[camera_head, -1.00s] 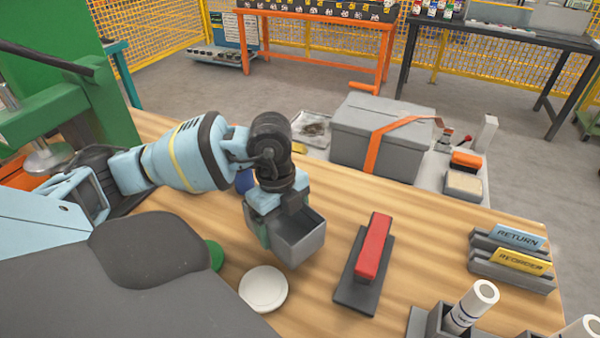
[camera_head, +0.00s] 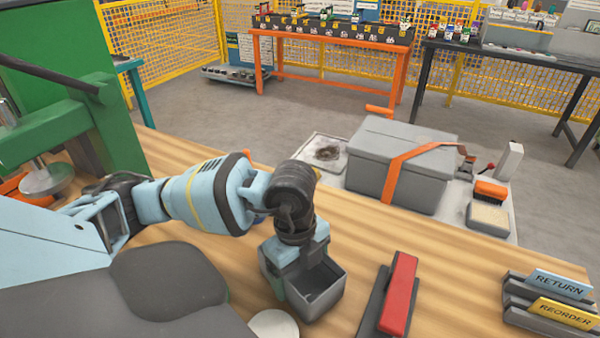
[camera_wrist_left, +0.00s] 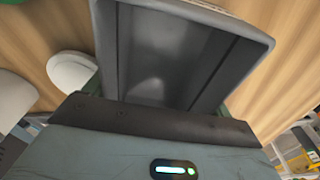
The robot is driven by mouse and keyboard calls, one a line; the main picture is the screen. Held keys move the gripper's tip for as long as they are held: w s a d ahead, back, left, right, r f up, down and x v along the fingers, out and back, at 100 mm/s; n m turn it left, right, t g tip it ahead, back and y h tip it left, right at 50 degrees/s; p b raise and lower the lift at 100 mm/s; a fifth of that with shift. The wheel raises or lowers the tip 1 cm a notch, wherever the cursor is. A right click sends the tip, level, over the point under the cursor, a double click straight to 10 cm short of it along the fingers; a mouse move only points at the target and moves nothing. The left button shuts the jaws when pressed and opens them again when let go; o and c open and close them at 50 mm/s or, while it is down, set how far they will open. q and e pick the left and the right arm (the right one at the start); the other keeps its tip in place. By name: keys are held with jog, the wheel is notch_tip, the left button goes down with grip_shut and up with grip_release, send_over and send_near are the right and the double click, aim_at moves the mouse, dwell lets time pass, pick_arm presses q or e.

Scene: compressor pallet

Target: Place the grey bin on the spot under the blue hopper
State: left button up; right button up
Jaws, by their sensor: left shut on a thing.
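The grey bin (camera_head: 320,299) is an open-topped box over the wooden table, left of the red-topped block. My left gripper (camera_head: 290,268) is shut on the bin's rear left side, with the arm reaching down from above. In the left wrist view the empty inside of the bin (camera_wrist_left: 165,60) fills the upper middle. I cannot tell whether the bin's base touches the table. No blue hopper can be made out, and the spot under it is not seen. My right gripper is out of view.
A red-topped block on a dark base (camera_head: 400,292) stands right of the bin. A white disc (camera_head: 274,325) lies in front of it. RETURN and REORDER holders (camera_head: 550,300) are at the right. A strapped grey box (camera_head: 385,180) stands behind the table. A green machine (camera_head: 105,130) stands at left.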

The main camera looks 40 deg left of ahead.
pick_arm(q)
jog(key=shift+d, duration=0.1)
jog(key=shift+f, duration=0.15)
jog(key=o, duration=0.9)
